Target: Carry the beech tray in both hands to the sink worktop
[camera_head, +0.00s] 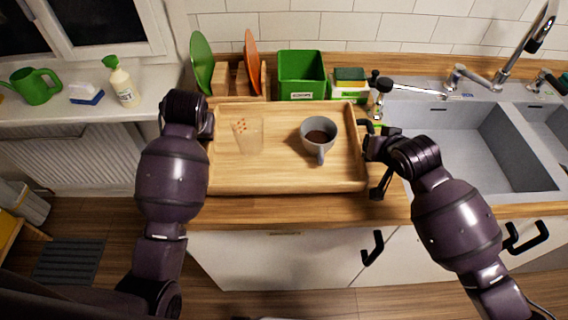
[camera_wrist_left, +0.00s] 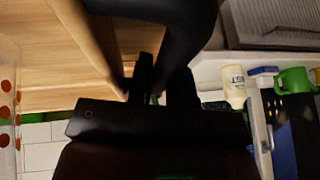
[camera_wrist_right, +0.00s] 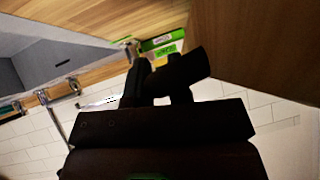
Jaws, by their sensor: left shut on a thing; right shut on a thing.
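The beech tray (camera_head: 285,182) is at the worktop left of the sink, level, in the head view; I cannot tell whether it rests on the worktop or hangs just above it. A grey cup (camera_head: 318,140) with dark liquid and a clear glass with red dots (camera_head: 248,137) stand upright on it. My left gripper (camera_head: 207,122) is shut on the tray's left side, its fingers mostly hidden by the arm. My right gripper (camera_head: 368,140) is shut on the tray's right side. The tray's wood also shows in the left wrist view (camera_wrist_left: 50,50) and in the right wrist view (camera_wrist_right: 270,45).
The sink (camera_head: 450,150) lies to the right, with a tap (camera_head: 500,70). Behind the tray stand a green bin (camera_head: 302,75), a rack with green (camera_head: 202,62) and orange boards (camera_head: 252,62), and sponges (camera_head: 349,80). A bottle (camera_head: 122,85) and watering can (camera_head: 35,87) stand on the left sill.

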